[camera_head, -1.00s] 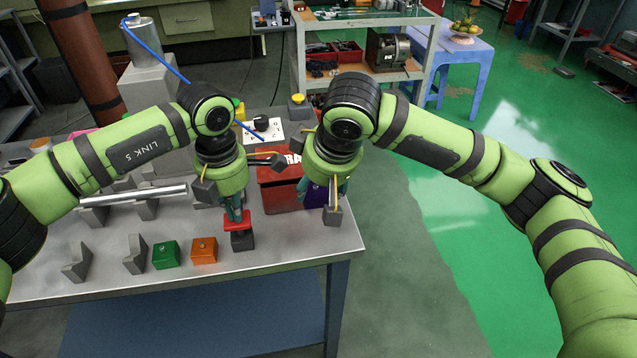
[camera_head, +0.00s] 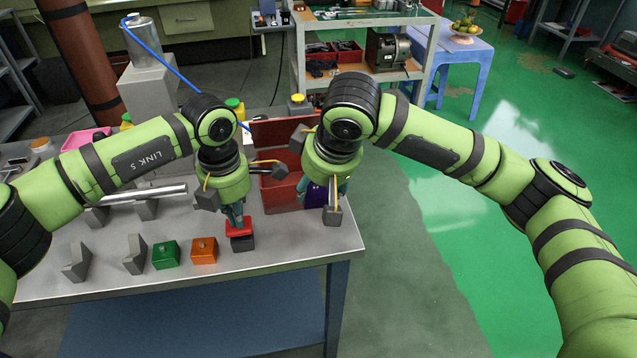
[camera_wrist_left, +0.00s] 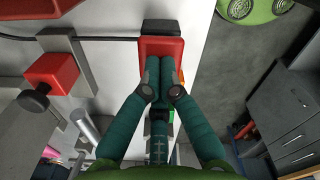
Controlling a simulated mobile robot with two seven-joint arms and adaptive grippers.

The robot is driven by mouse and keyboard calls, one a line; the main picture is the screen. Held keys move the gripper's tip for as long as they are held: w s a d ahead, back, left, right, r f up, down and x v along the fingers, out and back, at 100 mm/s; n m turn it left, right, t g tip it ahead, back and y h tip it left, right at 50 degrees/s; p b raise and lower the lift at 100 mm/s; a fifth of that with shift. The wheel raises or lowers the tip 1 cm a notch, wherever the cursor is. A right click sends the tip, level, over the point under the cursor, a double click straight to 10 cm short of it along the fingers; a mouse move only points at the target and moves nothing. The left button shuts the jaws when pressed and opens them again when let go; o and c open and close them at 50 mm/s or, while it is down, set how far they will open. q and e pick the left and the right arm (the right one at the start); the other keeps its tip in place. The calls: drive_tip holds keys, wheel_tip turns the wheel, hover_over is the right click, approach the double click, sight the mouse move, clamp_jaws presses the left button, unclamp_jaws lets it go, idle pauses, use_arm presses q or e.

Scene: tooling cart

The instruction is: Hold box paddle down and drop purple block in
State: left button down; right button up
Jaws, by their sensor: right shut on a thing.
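The red box (camera_head: 281,196) stands near the table's right end. Its lid (camera_head: 285,132) is raised and the front part of the inside shows. The red paddle (camera_head: 240,227) sits on a dark base in front of the box. My left gripper (camera_head: 236,219) is shut, fingertips together on the paddle. The left wrist view shows the fingertips (camera_wrist_left: 158,92) over the red paddle (camera_wrist_left: 161,50). My right gripper (camera_head: 328,203) is shut on the purple block (camera_head: 315,195), just right of the box. The fingers partly hide the block.
A green block (camera_head: 166,255) and an orange block (camera_head: 204,250) sit left of the paddle. Grey V-shaped supports and a metal rod (camera_head: 150,194) lie further left.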

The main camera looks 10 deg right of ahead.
idle(0.5)
drive_tip(key=w, duration=1.2)
idle(0.7)
drive_tip(key=shift+f, duration=0.2)
drive_tip(key=shift+f, duration=0.35)
drive_tip(key=o, duration=1.4)
